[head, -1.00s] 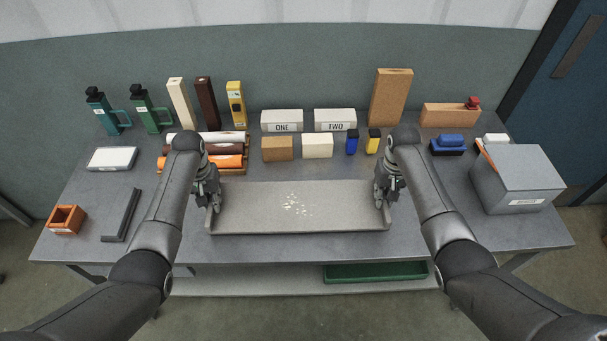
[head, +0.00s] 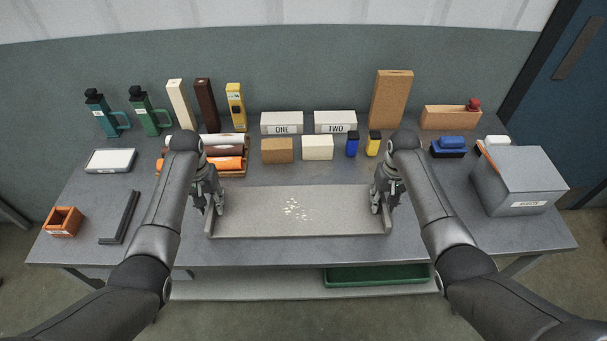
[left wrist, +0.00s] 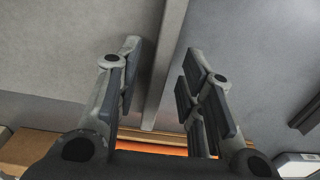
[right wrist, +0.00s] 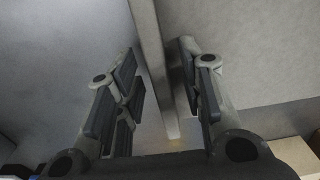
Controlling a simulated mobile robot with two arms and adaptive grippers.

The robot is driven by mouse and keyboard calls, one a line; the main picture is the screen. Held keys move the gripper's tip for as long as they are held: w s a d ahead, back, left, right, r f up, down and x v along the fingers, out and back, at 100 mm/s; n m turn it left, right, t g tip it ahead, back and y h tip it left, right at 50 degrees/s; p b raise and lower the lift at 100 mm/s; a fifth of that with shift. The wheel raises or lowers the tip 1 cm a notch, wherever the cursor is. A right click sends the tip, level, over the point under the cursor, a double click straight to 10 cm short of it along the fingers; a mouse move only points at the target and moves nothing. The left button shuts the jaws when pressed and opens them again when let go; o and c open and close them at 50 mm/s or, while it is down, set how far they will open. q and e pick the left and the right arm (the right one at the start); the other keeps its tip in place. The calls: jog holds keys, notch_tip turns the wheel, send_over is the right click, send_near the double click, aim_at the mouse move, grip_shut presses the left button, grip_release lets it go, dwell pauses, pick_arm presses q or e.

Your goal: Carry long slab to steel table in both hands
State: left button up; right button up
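The long slab (head: 335,215) is a grey, tray-like piece with raised edges and white flecks in its middle. It lies flat on the front middle of the grey steel table (head: 290,252). My left gripper (head: 208,205) is at its left end and my right gripper (head: 382,205) is at its right end. In the left wrist view, the slab's end wall (left wrist: 166,65) stands between spread fingers, with gaps on both sides. In the right wrist view, the other end wall (right wrist: 153,60) stands likewise between spread fingers.
Behind the slab stand a brown block (head: 277,149), a cream block (head: 317,147) and a rack with rolls (head: 225,160). A grey box (head: 520,180) is at right. A dark angle bar (head: 120,216) and an orange bin (head: 64,221) are at left. A green tray (head: 375,274) is below.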

jog(key=shift+r, duration=0.15)
pick_arm(q)
notch_tip(320, 180, up, 10)
jog(key=shift+r, duration=0.2)
pick_arm(e)
notch_tip(320, 180, up, 12)
dwell(0.6)
